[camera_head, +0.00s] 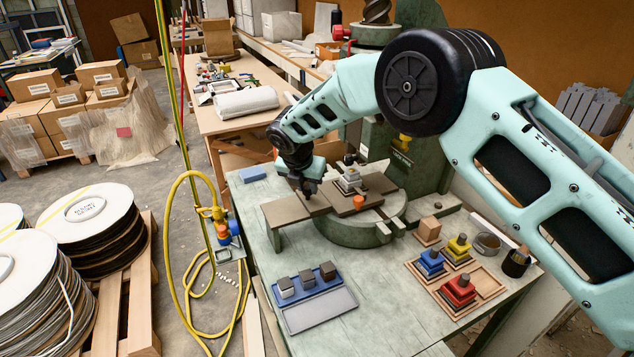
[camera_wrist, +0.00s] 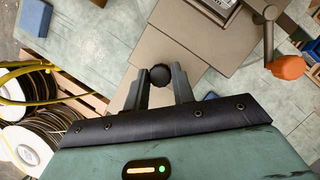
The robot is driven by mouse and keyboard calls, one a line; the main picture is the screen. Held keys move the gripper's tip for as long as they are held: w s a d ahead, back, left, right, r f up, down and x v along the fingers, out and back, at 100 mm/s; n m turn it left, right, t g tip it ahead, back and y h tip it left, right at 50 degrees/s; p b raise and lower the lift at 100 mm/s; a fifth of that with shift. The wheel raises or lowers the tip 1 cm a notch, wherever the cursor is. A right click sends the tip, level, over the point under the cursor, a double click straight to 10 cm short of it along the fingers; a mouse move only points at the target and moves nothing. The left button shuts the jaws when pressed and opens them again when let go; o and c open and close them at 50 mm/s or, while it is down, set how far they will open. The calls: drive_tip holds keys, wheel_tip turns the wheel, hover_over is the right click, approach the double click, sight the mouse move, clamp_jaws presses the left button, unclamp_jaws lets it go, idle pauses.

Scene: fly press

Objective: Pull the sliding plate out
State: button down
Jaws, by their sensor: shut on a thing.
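The sliding plate (camera_head: 313,204) is a flat grey-brown plate on the press bed, reaching left from beneath the fixture (camera_head: 350,178). In the wrist view the plate (camera_wrist: 205,38) fills the area just beyond my fingers. My gripper (camera_head: 309,188) is over the plate's left part, pointing down. In the wrist view my gripper (camera_wrist: 161,78) is shut on a round black knob (camera_wrist: 160,74), with one finger on each side. The knob appears to stand on the plate; its base is hidden. An orange handle (camera_head: 358,202) sits to the right, also in the wrist view (camera_wrist: 287,67).
A narrow support (camera_head: 282,216) extends left of the round bed (camera_head: 350,232). A blue block (camera_head: 253,174) lies behind it. A blue tray with small blocks (camera_head: 303,284) and wooden trays with coloured pieces (camera_head: 455,280) stand in front. A yellow hose (camera_head: 171,250) hangs beside the table.

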drive_tip(key=s+a, duration=0.5)
drive_tip(key=a, duration=0.7)
drive_tip(key=shift+s+a, duration=0.15)
drive_tip(key=shift+a, duration=0.2)
drive_tip(key=c, duration=1.2)
unclamp_jaws()
drive_tip(key=shift+o, duration=0.2)
drive_tip(key=b+v, duration=0.3)
drive_tip(key=v, duration=1.4)
drive_tip(key=shift+r, duration=0.25)
